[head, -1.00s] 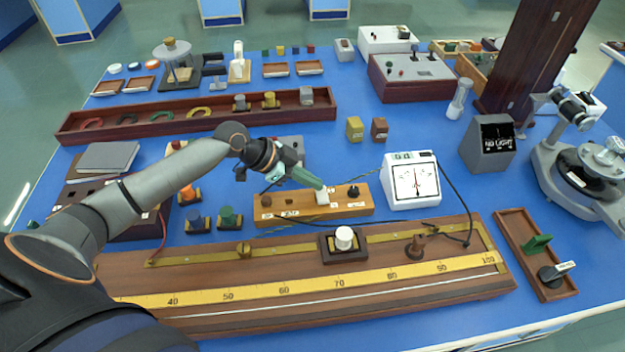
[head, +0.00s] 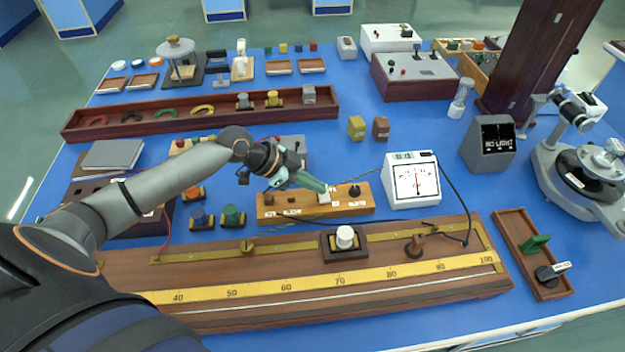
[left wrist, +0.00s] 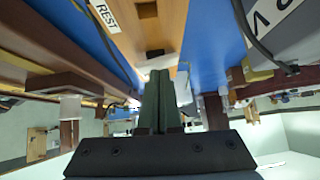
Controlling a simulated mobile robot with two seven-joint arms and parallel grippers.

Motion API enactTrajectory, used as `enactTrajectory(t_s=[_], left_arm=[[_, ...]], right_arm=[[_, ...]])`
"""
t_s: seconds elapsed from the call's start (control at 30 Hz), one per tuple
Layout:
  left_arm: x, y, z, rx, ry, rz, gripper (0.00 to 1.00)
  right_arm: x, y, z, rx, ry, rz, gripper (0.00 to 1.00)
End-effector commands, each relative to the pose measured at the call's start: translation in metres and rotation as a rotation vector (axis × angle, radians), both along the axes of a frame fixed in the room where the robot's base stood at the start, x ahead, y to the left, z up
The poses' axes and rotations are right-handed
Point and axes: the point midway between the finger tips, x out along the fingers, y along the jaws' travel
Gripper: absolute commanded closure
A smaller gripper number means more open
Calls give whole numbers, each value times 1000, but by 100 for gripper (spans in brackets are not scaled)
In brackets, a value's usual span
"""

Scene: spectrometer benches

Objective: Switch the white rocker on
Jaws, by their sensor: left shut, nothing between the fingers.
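The white rocker (head: 324,197) sits on a wooden board (head: 282,213) in the middle of the bench, between a brown piece and a black knob. My left gripper (head: 327,188) is shut and empty, its green fingertips at the top of the rocker. I cannot tell whether they touch it. In the left wrist view, the shut fingers of the left gripper (left wrist: 160,76) point at the wooden board (left wrist: 168,22), with a dark slot and a REST label on it. The rocker is mostly hidden there. My right gripper is not in view.
A white meter (head: 411,181) stands right of the board, with a black cable running around it. A long wooden rail with a yellow scale (head: 315,288) lies in front. Blue and green plugs (head: 232,214) stand left of the board.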

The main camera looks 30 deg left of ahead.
Motion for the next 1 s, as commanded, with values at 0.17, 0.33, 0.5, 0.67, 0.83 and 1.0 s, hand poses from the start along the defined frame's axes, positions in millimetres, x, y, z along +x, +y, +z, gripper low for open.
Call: enactTrajectory(t_s=[0.17, 0.33, 0.5, 0.67, 0.83, 1.0], left_arm=[[-6, 8, 8, 2, -1, 1, 100], [-21, 25, 30, 6, 0, 0, 100], [-38, 44, 55, 8, 3, -1, 100], [-50, 57, 73, 4, 5, 0, 100], [-55, 64, 83, 0, 3, 1, 100], [-58, 66, 88, 0, 2, 0, 100]], right_arm=[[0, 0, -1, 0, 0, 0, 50], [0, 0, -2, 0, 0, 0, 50], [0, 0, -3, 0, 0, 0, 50], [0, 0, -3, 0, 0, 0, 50], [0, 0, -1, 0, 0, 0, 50], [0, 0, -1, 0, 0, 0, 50]])
